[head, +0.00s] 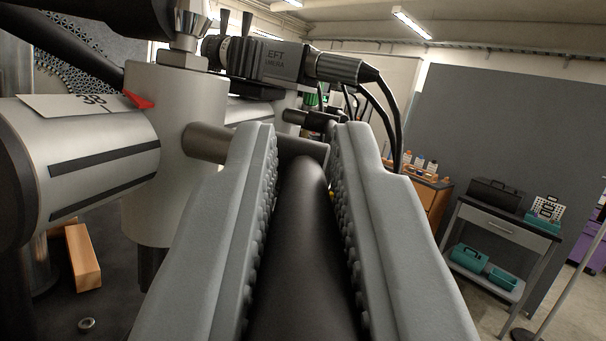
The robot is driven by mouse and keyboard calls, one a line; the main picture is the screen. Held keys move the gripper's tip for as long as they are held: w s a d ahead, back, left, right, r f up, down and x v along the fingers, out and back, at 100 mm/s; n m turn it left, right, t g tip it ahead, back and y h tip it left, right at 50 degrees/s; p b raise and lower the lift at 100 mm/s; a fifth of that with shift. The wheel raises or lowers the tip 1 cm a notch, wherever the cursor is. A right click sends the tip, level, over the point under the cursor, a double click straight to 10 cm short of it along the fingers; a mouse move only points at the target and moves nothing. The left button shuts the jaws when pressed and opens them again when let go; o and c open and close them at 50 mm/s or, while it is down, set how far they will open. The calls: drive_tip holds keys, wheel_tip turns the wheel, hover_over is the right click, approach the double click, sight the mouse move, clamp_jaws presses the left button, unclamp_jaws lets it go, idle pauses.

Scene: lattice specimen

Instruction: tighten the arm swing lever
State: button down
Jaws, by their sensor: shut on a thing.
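The arm swing lever (304,235) has a thick black handle that runs from the lower middle of the picture away from me. My gripper (307,138) is shut on this handle, with one grey padded jaw along each side. At its far end the handle meets a grey metal shaft (207,144), which enters an upright pale metal cylinder (175,165) on the left. The near end of the handle is cut off by the bottom edge of the picture. How tight the lever is cannot be seen.
A horizontal metal arm (95,165) with black stripes, a paper scale (85,105) and a red pointer (138,99) lies left. A camera (275,60) with black cables stands behind the jaws. A wooden block (83,257) lies lower left. A grey cart (500,225) stands right.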

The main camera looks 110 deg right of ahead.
drive_tip(key=c, duration=1.4)
unclamp_jaws()
drive_tip(key=shift+a, duration=0.15)
drive_tip(key=v, duration=1.7)
drive_tip(key=shift+w, duration=0.15)
